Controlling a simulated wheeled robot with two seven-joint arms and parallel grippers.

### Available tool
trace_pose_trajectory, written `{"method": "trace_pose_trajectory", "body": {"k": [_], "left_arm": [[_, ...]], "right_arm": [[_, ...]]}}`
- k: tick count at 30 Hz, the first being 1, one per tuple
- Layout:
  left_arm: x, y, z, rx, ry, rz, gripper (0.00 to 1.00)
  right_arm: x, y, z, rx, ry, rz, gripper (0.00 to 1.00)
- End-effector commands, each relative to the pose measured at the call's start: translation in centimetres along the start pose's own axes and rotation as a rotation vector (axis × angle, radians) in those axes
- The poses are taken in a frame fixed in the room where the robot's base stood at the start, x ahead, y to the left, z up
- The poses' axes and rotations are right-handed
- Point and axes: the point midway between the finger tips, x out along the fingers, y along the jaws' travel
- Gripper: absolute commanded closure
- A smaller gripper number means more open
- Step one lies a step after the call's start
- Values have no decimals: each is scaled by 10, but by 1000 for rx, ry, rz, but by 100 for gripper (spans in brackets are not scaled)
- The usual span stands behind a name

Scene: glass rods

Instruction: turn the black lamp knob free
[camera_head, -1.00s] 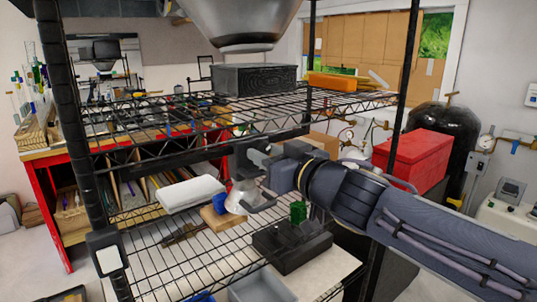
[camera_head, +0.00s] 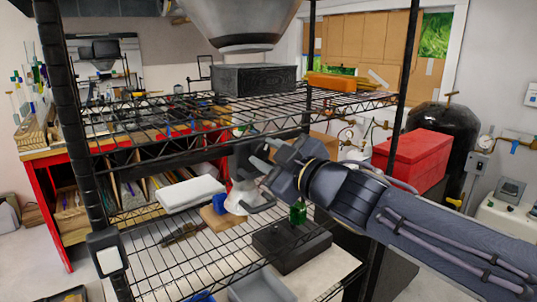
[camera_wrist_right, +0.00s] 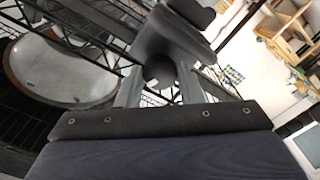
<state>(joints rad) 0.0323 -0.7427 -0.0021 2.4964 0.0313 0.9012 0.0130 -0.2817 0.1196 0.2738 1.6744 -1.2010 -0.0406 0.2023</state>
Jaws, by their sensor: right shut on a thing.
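The lamp on the middle shelf of the rack has a dark grey upper part (camera_head: 241,160) and a pale, flared lower part (camera_head: 240,200). My right gripper (camera_head: 264,153) reaches it from the right, its jaws tilted at the lamp's upper part. In the right wrist view the round black knob (camera_wrist_right: 160,73) sits between the two fingers, and the gripper (camera_wrist_right: 160,85) is shut on it. A dark grey lamp piece (camera_wrist_right: 168,38) rises just beyond the knob. In the head view the knob is hidden at the fingers. My left gripper is not in view.
A white folded thing (camera_head: 190,194) lies left of the lamp. The wire upper shelf (camera_head: 230,120) is close above the gripper, with a rack post (camera_head: 80,150) at left.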

Motion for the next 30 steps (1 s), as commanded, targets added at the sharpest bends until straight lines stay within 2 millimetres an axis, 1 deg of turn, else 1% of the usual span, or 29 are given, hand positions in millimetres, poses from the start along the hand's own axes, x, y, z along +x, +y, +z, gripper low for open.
{"method": "trace_pose_trajectory", "body": {"k": [6,15,21,30], "left_arm": [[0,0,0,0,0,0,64],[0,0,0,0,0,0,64],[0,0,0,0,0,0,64],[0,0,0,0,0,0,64]], "right_arm": [[0,0,1,-177,-1,-1,89],[0,0,1,-344,-2,-1,89],[0,0,1,-396,-2,-1,89],[0,0,1,-412,-2,-1,89]]}}
